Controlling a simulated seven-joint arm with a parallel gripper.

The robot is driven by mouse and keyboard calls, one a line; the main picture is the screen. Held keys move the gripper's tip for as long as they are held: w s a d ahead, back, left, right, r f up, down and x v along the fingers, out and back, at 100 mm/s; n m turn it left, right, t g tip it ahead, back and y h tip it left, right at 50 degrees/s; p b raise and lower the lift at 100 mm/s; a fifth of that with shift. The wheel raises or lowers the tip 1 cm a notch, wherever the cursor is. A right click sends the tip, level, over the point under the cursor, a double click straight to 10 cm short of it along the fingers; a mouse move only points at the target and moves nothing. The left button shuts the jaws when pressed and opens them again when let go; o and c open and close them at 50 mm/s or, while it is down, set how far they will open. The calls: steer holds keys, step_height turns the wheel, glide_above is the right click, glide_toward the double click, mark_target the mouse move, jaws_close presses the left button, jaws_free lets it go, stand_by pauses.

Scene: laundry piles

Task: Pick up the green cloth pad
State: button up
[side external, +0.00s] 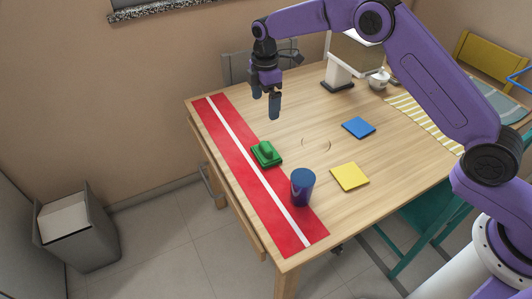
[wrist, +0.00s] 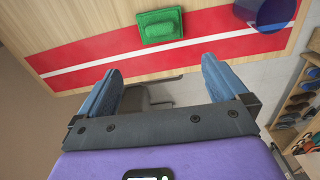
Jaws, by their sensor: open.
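The green cloth pad (side external: 266,155) lies on the red runner, partly over its edge onto the bare wood, with a raised green lump on top. It also shows in the wrist view (wrist: 160,26), top centre, beyond the fingertips. My gripper (side external: 266,106) is open and empty. It hangs above the table, farther back than the pad and apart from it. In the wrist view both blue fingers of my gripper (wrist: 158,72) are spread with nothing between them.
A dark blue cup (side external: 302,188) stands near the pad on the red runner (side external: 225,140) with a white stripe. A blue square (side external: 358,127) and a yellow square (side external: 350,177) lie to the right.

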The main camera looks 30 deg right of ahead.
mark_target(266, 146)
step_height(266, 146, down, 16)
steer(key=shift+s+d+f, duration=0.1)
steer(key=shift+f, duration=0.05)
steer(key=c, duration=1.1)
